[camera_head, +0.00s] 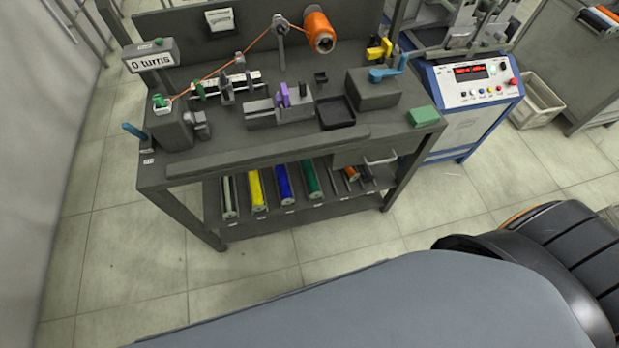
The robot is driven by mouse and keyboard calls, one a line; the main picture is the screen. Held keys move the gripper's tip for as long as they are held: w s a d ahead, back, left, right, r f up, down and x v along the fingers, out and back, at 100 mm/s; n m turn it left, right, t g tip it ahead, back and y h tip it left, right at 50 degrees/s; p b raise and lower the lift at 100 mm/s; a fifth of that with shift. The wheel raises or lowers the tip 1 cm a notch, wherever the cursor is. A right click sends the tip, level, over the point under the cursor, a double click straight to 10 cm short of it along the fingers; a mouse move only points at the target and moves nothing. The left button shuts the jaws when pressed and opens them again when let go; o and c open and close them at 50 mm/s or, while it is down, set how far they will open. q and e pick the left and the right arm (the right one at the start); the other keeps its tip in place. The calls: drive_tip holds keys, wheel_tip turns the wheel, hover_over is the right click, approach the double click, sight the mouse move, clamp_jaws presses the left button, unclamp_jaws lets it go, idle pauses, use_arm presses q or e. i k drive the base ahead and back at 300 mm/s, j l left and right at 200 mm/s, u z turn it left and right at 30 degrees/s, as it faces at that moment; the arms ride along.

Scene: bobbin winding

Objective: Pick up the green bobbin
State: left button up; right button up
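A small green piece (159,101) sits at the top of the grey winding unit (172,128) at the left end of the workbench, under the "0 turns" sign; an orange wire runs to it. Another small green piece (199,91) stands at the left end of a light-coloured rack (228,88). Both are small, and I cannot tell which is the green bobbin. A dark green roll (311,179) lies on the lower shelf. Neither of my grippers is in view.
The workbench (290,146) carries an orange wire spool (319,30), a purple-clamped fixture (284,97), a black tray (336,113), a blue-handled grey block (373,88) and a green block (422,116). A blue-framed control console (471,90) stands right. Floor in front is partly clear.

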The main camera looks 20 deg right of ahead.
sight(311, 181)
drive_tip(key=j+z, duration=0.25)
drive_tip(key=j, duration=1.3)
drive_tip(key=i, duration=0.05)
